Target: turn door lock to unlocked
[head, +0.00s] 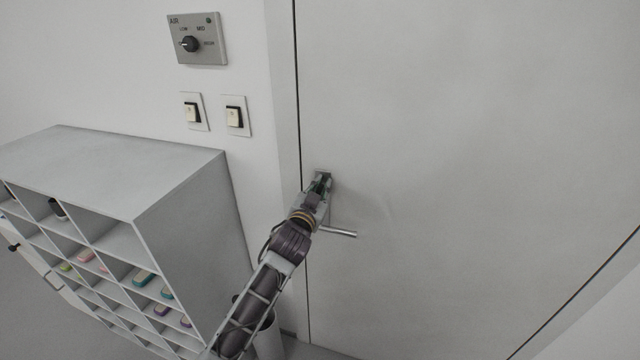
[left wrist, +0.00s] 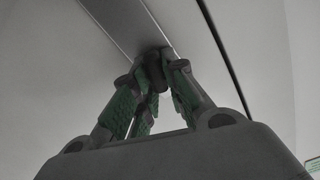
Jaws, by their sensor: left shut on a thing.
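The white door (head: 450,150) is closed in its frame. Its lever handle (head: 343,232) points to the right, just below my left gripper. My left gripper (head: 322,180) is at the door's left edge, at the metal lock plate. In the left wrist view the green-padded fingers (left wrist: 152,75) are shut on the small dark lock knob (left wrist: 154,68), which stands out from the grey metal plate (left wrist: 125,25). The fingers cover most of the knob, so I cannot tell which way it is turned. My right gripper is not in view.
A grey cubby shelf (head: 110,165) with several small coloured items stands left of the door. Two light switches (head: 192,113) and an AIR dial panel (head: 198,40) are on the wall above. A pale bin (head: 268,338) stands behind my left arm.

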